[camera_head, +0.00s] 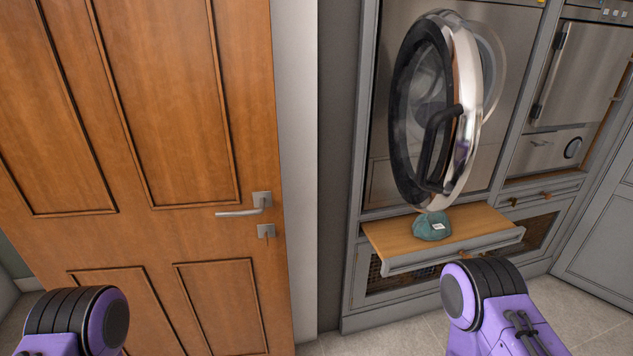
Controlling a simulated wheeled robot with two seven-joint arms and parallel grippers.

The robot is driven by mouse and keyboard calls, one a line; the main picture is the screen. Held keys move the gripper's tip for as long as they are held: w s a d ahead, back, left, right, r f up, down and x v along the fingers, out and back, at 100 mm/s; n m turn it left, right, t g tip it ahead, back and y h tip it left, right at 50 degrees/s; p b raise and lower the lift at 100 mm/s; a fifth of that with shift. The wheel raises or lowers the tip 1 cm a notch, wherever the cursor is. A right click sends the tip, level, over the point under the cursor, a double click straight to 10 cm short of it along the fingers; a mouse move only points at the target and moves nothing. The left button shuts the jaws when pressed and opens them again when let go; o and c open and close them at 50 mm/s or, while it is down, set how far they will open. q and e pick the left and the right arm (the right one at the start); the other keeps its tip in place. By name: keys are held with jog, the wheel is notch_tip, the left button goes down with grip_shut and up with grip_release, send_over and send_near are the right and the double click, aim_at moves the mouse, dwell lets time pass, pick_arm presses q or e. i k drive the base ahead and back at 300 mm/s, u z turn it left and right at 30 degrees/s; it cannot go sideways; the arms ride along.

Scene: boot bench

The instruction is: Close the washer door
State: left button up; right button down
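The round washer door (408,115) stands swung open, out from the washer front (512,50), in the head view. It has a dark ring, a clear centre, a chrome rim and a black handle (434,150). Behind it part of the washer's round opening shows; the rest is hidden by the door. My two purple arms show at the bottom left and bottom right, both below and apart from the washer door. Neither gripper's fingers are in view.
A pulled-out wooden shelf (385,238) below the washer door carries a teal cloth-like item (432,226) with a white label. A wooden room door (165,110) with a lever handle fills the left. A second steel appliance (578,75) is at upper right. Tiled floor (590,315) shows at lower right.

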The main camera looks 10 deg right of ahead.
aim_at(442, 38)
jog(key=u, duration=1.05)
jog(key=i, duration=0.95)
jog(key=z, duration=0.6)
